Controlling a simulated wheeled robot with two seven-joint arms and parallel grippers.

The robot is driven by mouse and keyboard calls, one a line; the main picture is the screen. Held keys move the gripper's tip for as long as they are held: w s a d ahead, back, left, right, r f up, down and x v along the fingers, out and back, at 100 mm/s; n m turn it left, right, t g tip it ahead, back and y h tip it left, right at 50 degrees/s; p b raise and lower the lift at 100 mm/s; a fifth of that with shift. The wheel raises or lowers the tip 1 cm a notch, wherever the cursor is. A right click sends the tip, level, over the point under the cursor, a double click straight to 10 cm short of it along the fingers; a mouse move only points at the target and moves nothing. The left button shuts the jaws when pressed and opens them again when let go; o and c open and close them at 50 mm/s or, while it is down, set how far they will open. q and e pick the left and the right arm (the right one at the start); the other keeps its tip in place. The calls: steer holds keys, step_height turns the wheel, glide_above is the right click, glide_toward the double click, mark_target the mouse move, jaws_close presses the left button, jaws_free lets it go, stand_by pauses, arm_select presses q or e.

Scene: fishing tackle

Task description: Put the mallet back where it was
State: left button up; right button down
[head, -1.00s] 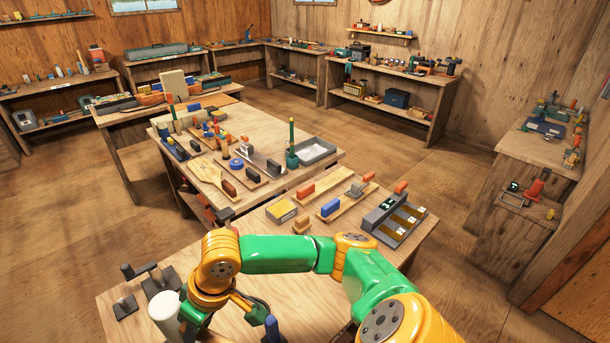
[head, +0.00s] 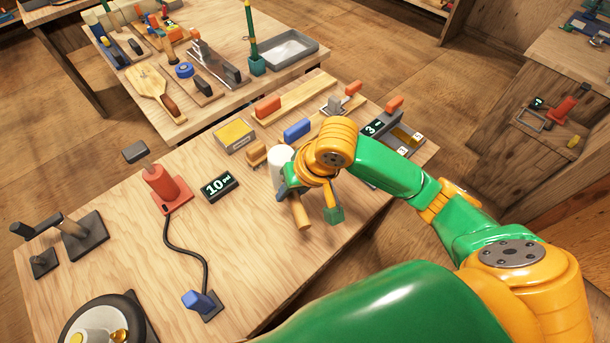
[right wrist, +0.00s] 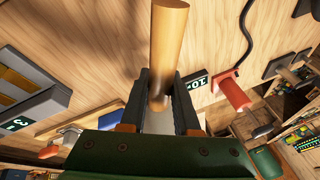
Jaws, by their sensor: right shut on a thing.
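The mallet has a pale white head (head: 279,163) and a round wooden handle (head: 300,214). My right gripper (head: 294,188) is shut on it over the right part of the near workbench (head: 250,255). In the right wrist view the handle (right wrist: 168,40) runs up out of the picture from between the two dark fingers (right wrist: 160,90), and part of the pale head shows low between them. My wrist hides part of the mallet in the head view. I cannot tell its exact height above the bench. My left gripper is not in view.
Behind the mallet are a wooden block (head: 254,153), a yellow-topped box (head: 234,136) and a blue-handled tool (head: 297,130). Left are a small display (head: 220,186), a red-handled tool (head: 164,188) with a black cord, and a dark round tray (head: 140,325). The middle bench is largely bare.

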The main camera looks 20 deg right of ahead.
steer(key=w+d+f, duration=0.1)
steer(key=w+f, duration=0.1)
steer(key=w+d+f, duration=0.1)
steer(key=w+f, duration=0.1)
steer(key=w+d+f, duration=0.1)
steer(key=w+f, duration=0.1)
steer(key=shift+w+d+f+b, duration=0.3)
steer(key=shift+d+f, duration=0.05)
steer(key=shift+d, duration=0.05)
step_height(320, 180, down, 3)
steer(key=shift+w+r, duration=0.15)
steer(key=shift+f, duration=0.4)
steer(key=c, duration=0.6)
jaws_free()
steer(key=shift+d+f, duration=0.1)
steer(key=shift+c, duration=0.2)
